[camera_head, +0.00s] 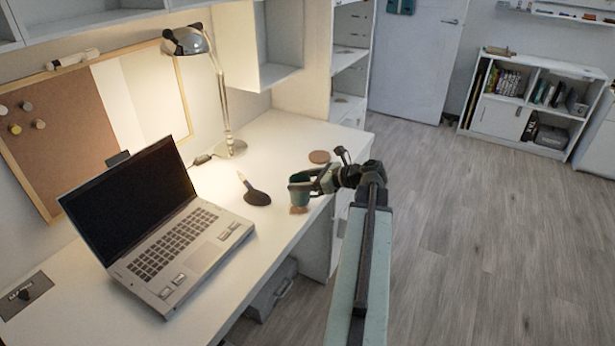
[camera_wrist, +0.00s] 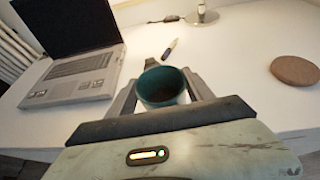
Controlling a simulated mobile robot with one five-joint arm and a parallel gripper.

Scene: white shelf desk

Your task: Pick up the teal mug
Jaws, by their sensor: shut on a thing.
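The teal mug (camera_head: 300,188) is at the right front edge of the white desk in the head view. My gripper (camera_head: 312,184) reaches it from the right and is shut on it. In the wrist view the teal mug (camera_wrist: 162,86) sits between the two fingers of my gripper (camera_wrist: 168,92), its open dark inside facing the camera. The mug looks roughly upright. Whether its base touches the desk cannot be told.
An open laptop (camera_head: 175,240) stands on the desk at the left. A desk lamp (camera_head: 229,140) stands further back. The floor at right is clear.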

